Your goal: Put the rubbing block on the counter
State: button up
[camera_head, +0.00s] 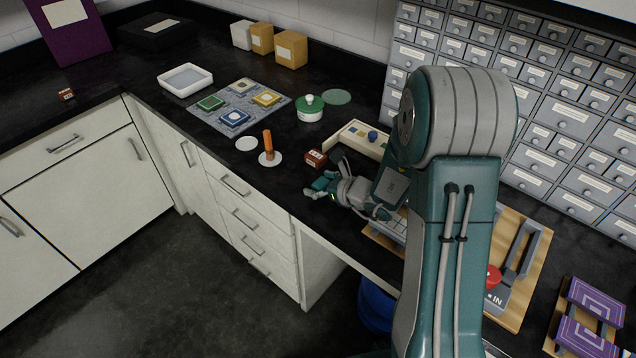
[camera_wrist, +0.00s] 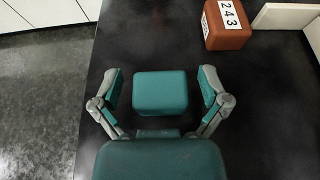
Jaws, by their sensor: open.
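A teal block (camera_wrist: 160,90), which looks like the rubbing block, is between the spread fingers of my gripper (camera_wrist: 161,88) in the wrist view, with a gap on both sides. It shows in the head view (camera_head: 321,184) as a small teal shape, partly merged with the like-coloured fingers. My gripper (camera_head: 324,180) is open, low over the black counter (camera_head: 215,165) near its front edge. The block appears to rest on the counter, but its underside is hidden.
A red-brown block labelled 243 (camera_wrist: 227,24) lies just beyond my gripper, beside a cream tray (camera_head: 358,138). An orange-handled tool (camera_head: 267,144) stands on a white disc to the left. Bare counter lies around the teal block; the counter's front edge is close.

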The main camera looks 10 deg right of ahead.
jog(key=v, duration=1.1)
jog(key=shift+s+d+r, duration=0.15)
jog(key=shift+s+r, duration=0.05)
jog(key=shift+s, duration=0.25)
jog(key=s+a+r+n+g, duration=0.75)
jog(key=s+a+n, duration=0.25)
jog(key=n, duration=0.6)
jog(key=s+d+r+n+t+h, duration=0.2)
jog(key=s+d+r+n+h, duration=0.2)
jog(key=s+r+n+h, duration=0.3)
jog(key=s+n+h, duration=0.1)
jog(key=n, duration=0.4)
jog(key=shift+s+d+r+n, duration=0.3)
jog(key=shift+s+r+n, duration=0.05)
jog(key=shift+n, duration=0.05)
